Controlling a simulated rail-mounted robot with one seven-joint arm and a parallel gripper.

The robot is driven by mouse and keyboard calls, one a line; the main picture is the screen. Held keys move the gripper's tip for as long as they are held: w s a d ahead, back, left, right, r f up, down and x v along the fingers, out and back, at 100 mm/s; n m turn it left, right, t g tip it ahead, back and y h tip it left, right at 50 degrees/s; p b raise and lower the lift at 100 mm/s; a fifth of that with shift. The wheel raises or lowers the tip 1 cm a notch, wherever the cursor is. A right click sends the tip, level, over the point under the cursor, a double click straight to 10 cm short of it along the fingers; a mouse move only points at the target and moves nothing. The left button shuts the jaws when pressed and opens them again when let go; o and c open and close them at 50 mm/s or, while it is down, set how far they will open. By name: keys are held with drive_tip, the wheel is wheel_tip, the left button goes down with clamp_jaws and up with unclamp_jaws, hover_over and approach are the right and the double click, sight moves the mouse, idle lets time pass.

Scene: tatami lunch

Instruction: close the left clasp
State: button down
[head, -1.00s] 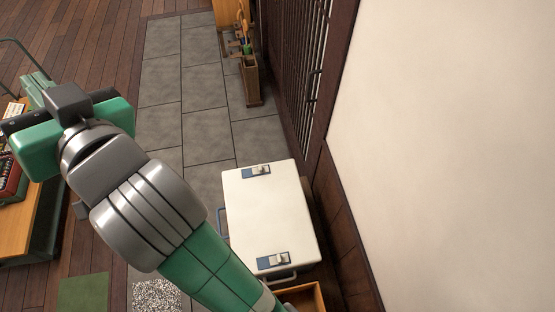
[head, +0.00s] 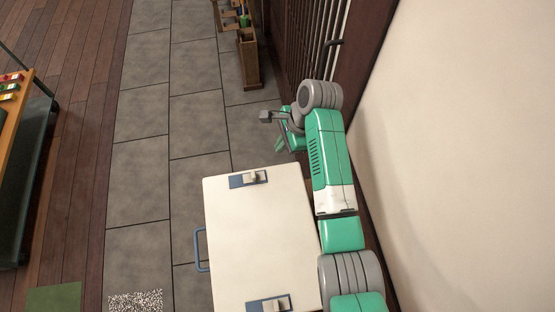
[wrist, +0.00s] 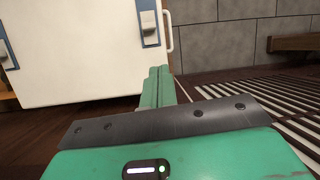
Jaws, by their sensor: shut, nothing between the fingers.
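A white box (head: 258,235) with a flat lid stands at lower middle in the head view. It has two blue-and-grey clasps, a far clasp (head: 250,179) and a near clasp (head: 269,304). I cannot tell whether either is closed, or which is the left one. In the wrist view the box (wrist: 75,50) fills the upper left, with one clasp (wrist: 149,24) near its right edge and another (wrist: 6,50) at the left picture edge. My gripper (head: 279,146) is shut and empty, just beyond the box's far edge, apart from the far clasp. Its green fingers (wrist: 158,86) show in the wrist view.
A blue handle (head: 201,249) sticks out from the box's left side. A dark lattice door (head: 308,45) and pale wall (head: 460,150) stand close on the right. A wooden holder (head: 248,58) stands at the back.

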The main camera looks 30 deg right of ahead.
drive_tip(key=f, duration=0.1)
drive_tip(key=s+d, duration=0.1)
drive_tip(key=f+m, duration=0.1)
drive_tip(key=shift+s+d+f+g+y, duration=0.25)
drive_tip(key=shift+d+f+g+y, duration=0.05)
drive_tip(key=shift+d+f, duration=0.1)
drive_tip(key=shift+a+f, duration=0.1)
drive_tip(key=b, duration=0.4)
approach(258, 177)
drive_tip(key=f, duration=0.1)
drive_tip(key=d+f, duration=0.1)
drive_tip(key=f, duration=0.1)
drive_tip(key=d+f, duration=0.1)
drive_tip(key=f, duration=0.1)
drive_tip(key=shift+s+f, duration=0.15)
drive_tip(key=shift+s, duration=0.15)
drive_tip(key=a, duration=0.1)
drive_tip(key=w+a, duration=0.1)
drive_tip(key=a, duration=0.1)
drive_tip(key=shift+w+a, duration=0.1)
drive_tip(key=shift+w, duration=0.05)
drive_tip(key=shift+w+a, duration=0.1)
drive_tip(key=shift+a, duration=0.25)
